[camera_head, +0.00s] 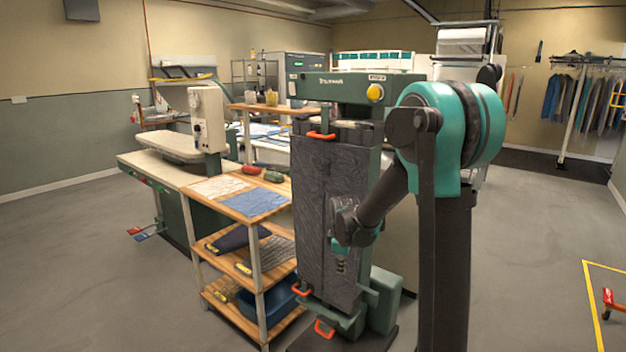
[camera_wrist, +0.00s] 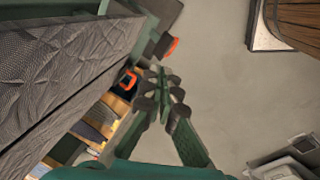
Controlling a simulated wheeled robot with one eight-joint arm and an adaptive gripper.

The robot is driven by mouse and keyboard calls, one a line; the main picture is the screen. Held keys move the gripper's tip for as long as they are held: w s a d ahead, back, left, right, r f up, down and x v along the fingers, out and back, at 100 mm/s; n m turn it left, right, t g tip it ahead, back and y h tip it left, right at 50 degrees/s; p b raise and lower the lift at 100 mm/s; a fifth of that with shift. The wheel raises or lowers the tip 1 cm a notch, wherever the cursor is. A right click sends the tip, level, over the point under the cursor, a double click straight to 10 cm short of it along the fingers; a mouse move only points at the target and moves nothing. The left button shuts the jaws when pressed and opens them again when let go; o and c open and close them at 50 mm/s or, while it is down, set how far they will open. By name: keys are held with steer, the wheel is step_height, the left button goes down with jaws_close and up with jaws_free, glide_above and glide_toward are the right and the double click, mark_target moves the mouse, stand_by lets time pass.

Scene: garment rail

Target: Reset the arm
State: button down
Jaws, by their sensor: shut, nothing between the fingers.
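My teal and dark grey arm rises at the right of centre in the head view and bends down and left. Its end lies in front of a tall press with dark, quilted-looking panels (camera_head: 322,180). In the wrist view my gripper (camera_wrist: 160,75) is shut, with its green and dark fingers meeting and nothing between them. The dark panel (camera_wrist: 60,85) runs along the left of the wrist view. I cannot tell the exact gap between the fingers and the panel. The fingertips hardly show in the head view, where the arm's end hides them.
A wooden shelf unit (camera_head: 255,203) with folded cloths stands left of the press. An ironing table (camera_head: 165,155) is farther left. A garment rail (camera_head: 585,62) stands at the back right. Grey floor (camera_head: 525,240) is clear at the right, beside a yellow floor line (camera_head: 591,300).

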steer(key=s+d+m, duration=0.3)
steer(key=s+m, duration=0.1)
steer(key=s, duration=0.4)
steer(key=s+d+m+t, duration=0.1)
steer(key=s+d+m, duration=0.2)
steer(key=s+m, duration=0.2)
steer(key=s+d+m, duration=0.4)
steer(key=s+m, duration=0.1)
steer(key=s, duration=0.7)
steer(key=shift+f+t, duration=0.3)
steer(key=shift+f, duration=0.15)
steer(key=shift+w+a, duration=0.1)
steer(key=shift+w, duration=0.05)
